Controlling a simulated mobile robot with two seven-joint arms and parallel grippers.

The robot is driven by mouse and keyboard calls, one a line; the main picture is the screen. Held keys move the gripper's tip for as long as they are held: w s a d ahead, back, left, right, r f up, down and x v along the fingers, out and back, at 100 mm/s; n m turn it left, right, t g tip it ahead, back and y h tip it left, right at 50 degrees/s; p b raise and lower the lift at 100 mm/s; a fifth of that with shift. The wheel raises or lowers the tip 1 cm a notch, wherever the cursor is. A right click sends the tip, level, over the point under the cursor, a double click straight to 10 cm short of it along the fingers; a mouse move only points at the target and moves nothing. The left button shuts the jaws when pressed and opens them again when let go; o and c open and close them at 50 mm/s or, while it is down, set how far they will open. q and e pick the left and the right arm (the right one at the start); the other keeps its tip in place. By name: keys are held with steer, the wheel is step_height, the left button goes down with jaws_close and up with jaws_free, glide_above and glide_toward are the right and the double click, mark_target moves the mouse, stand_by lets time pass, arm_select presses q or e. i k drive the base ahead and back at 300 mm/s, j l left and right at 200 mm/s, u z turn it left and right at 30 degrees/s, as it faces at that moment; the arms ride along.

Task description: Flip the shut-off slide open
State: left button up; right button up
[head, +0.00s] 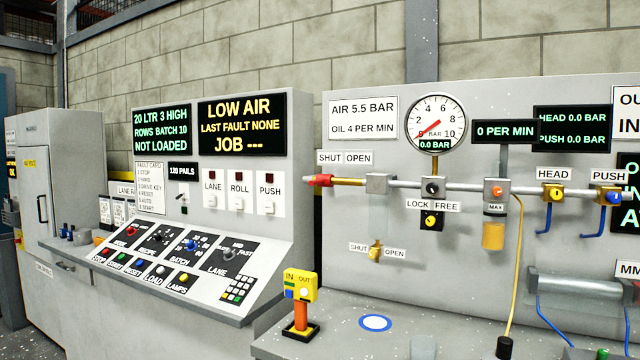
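On the grey panel at the right, a pipe carries a red-ended brass piece (320,181) at its left end. The red end sits below the SHUT label (329,157), left of the OPEN label (359,157). Lower down, a small brass valve piece (375,251) sits between a second SHUT label (358,247) and OPEN label (395,253); its exact setting is too small to tell. The round gauge (435,123) above the pipe reads 0.0 bar. Neither of my grippers is in view.
A sloped control console (180,262) with buttons and knobs stands at the left, its screen (241,125) reading LOW AIR. A yellow button box (300,287) stands on the ledge below the panel. A yellow hose (519,260) hangs at the right, ending in a black piece.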

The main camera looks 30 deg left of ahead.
mark_target(323, 180)
steer(key=i+j+z, duration=0.1)
steer(key=j+z, duration=0.2)
steer(key=j, duration=0.8)
steer(key=j+z, duration=0.25)
steer(key=j, duration=0.9)
steer(key=k+j+z, duration=0.1)
steer(key=j+z, duration=0.2)
steer(key=j, duration=0.8)
